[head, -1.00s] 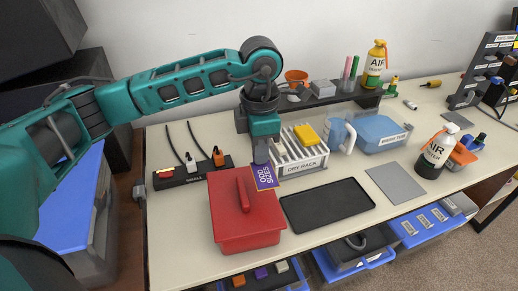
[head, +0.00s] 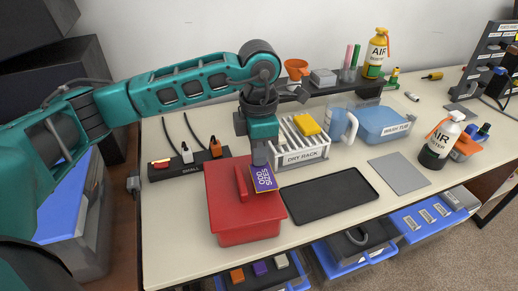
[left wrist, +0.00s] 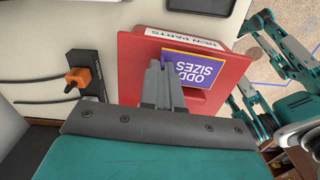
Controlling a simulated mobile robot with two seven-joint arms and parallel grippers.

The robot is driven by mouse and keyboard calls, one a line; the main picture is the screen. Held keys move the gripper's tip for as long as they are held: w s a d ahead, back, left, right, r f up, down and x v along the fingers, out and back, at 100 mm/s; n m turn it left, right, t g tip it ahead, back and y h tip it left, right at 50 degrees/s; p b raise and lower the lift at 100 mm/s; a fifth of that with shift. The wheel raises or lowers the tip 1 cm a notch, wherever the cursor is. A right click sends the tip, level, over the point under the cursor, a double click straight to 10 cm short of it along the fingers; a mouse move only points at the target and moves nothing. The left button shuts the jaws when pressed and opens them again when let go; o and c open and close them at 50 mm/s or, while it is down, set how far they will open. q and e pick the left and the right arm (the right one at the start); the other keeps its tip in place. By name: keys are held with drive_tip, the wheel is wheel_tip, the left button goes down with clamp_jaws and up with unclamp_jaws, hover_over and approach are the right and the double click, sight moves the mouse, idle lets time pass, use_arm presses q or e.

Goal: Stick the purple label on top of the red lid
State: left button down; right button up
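The purple label (head: 263,178), edged in yellow and reading "ODD SIZES", is at the back right of the red lid (head: 224,190), beside its raised handle. In the left wrist view the label (left wrist: 196,69) appears flat over the lid; whether it touches cannot be told. My left gripper (head: 260,162) points down above the lid. Its grey fingers (left wrist: 160,72) are close together at the label's edge, with the label at their tips. The lid covers a red box with a white "NEW PARTS" strip (left wrist: 186,38). My right gripper is not seen.
A white dry rack (head: 303,155) stands just behind the label. A black mat (head: 328,196) lies right of the red box. A dark power strip (head: 180,168) lies behind left.

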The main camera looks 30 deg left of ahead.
use_arm(q)
drive_tip(key=shift+f, duration=0.55)
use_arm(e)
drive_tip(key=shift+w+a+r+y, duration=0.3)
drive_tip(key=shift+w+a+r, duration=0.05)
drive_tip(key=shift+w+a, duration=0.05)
use_arm(q)
drive_tip(key=shift+f+b, duration=0.1)
drive_tip(key=shift+b, duration=0.2)
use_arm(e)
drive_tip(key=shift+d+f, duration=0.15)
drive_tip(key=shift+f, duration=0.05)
use_arm(q)
drive_tip(key=shift+f, duration=0.1)
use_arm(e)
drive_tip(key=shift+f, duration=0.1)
use_arm(q)
drive_tip(key=shift+f, duration=0.2)
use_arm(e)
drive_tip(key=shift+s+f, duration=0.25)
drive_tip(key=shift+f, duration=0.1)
use_arm(q)
drive_tip(key=shift+f, duration=0.1)
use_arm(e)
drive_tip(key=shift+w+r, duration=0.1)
